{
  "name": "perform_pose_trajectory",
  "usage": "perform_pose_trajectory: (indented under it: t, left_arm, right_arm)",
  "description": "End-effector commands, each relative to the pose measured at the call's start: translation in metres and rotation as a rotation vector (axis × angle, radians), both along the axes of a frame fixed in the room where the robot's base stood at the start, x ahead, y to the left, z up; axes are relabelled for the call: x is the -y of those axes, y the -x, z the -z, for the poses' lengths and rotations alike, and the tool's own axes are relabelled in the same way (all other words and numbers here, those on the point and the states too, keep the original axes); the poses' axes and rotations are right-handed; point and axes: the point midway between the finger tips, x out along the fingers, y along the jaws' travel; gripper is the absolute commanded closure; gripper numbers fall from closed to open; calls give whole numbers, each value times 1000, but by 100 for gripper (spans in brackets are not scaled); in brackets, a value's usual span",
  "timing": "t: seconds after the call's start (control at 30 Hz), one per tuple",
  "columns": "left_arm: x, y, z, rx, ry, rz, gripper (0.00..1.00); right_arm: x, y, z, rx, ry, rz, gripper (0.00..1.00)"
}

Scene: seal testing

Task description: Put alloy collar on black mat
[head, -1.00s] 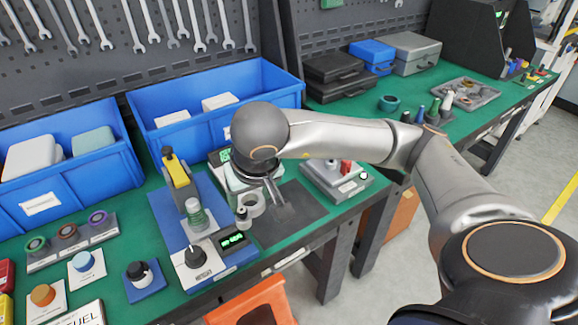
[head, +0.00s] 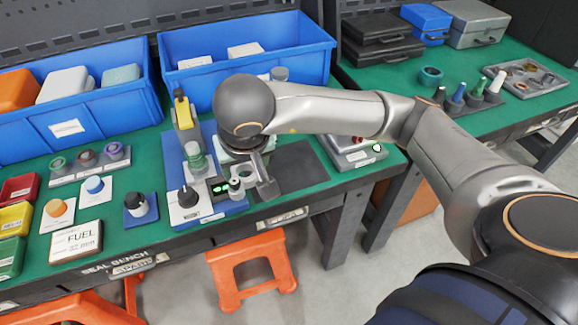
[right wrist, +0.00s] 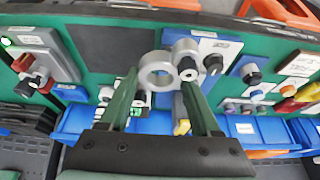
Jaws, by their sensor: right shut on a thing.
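The alloy collar (right wrist: 158,72) is a silver ring between the fingertips of my right gripper (right wrist: 160,82) in the right wrist view. The gripper is shut on it. In the head view the collar (head: 243,174) shows beside the fingers of my right gripper (head: 262,180), near the right edge of the blue-based test unit. The black mat (head: 302,168) lies flat on the green bench just right of the gripper and looks bare where visible. In the right wrist view the mat (right wrist: 108,45) is left of the collar. My left gripper is not in view.
The test unit (head: 185,214) with a knob and green display stands close left of the gripper. A grey device (head: 355,150) is right of the mat. Blue bins (head: 300,55) line the back. An orange stool (head: 248,262) is below the bench.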

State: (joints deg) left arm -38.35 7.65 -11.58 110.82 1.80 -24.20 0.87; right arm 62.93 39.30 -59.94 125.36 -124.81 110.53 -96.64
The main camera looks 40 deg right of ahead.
Motion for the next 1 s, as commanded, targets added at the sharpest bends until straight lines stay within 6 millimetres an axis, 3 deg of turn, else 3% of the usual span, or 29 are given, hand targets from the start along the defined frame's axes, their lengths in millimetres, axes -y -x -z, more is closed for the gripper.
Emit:
perform_pose_trajectory:
  t: [0.17,0.53,0.7,1.0]
  left_arm:
    - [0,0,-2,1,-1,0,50]
    - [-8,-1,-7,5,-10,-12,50]
    - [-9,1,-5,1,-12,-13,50]
    - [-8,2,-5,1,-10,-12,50]
  right_arm:
    - [11,-6,6,-1,0,5,89]
    - [89,-37,44,-3,4,7,89]
    - [109,-46,75,-2,1,3,89]
    - [127,-54,99,0,2,1,89]
